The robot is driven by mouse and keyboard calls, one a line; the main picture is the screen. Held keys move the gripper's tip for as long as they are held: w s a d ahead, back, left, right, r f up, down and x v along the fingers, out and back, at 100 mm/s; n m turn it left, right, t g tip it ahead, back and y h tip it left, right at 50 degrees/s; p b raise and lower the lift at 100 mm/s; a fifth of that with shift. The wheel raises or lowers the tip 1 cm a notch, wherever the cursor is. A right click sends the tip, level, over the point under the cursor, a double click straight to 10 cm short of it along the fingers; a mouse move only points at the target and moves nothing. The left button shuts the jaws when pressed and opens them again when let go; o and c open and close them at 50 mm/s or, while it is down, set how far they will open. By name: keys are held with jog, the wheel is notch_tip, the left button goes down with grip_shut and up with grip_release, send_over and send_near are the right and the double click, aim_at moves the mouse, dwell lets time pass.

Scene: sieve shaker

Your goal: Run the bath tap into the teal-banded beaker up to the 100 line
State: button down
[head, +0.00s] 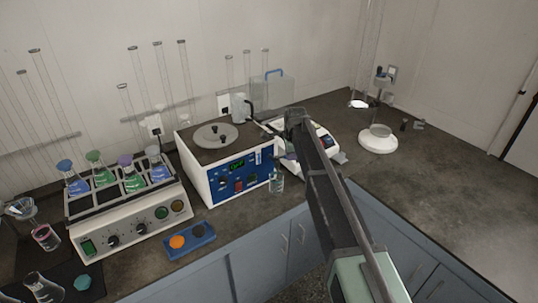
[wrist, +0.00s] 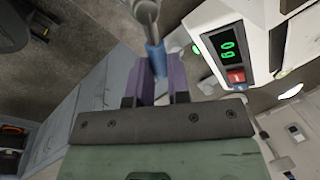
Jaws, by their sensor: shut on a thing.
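The water bath (head: 222,165) is a white box with a blue front panel and a round lid. A small clear beaker (head: 277,181) with a faint teal tint stands by its right front corner; its markings and water level are too small to read. My gripper (head: 289,157) is just above and right of the beaker, partly hidden by my arm. In the wrist view its purple fingers (wrist: 162,84) are shut on a blue-sleeved lever (wrist: 155,58), which appears to be the bath tap's handle, joined to a grey metal part. The spout and any stream are not clear.
A white instrument (head: 325,140) stands just right of my gripper; a lit green display (wrist: 227,48) shows close by in the wrist view. A rack of coloured flasks (head: 130,205) and a blue tray (head: 190,239) lie left. The bench at right is mostly clear.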

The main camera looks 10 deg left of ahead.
jog(key=c, duration=1.1)
grip_release()
jog(key=r+p, duration=0.3)
jog(key=s+r+p, duration=0.1)
jog(key=r+p, duration=0.3)
jog(key=s+r+p, duration=0.1)
jog(key=r+p, duration=0.2)
jog(key=shift+d+r+p, duration=0.2)
jog(key=shift+r+p, duration=0.1)
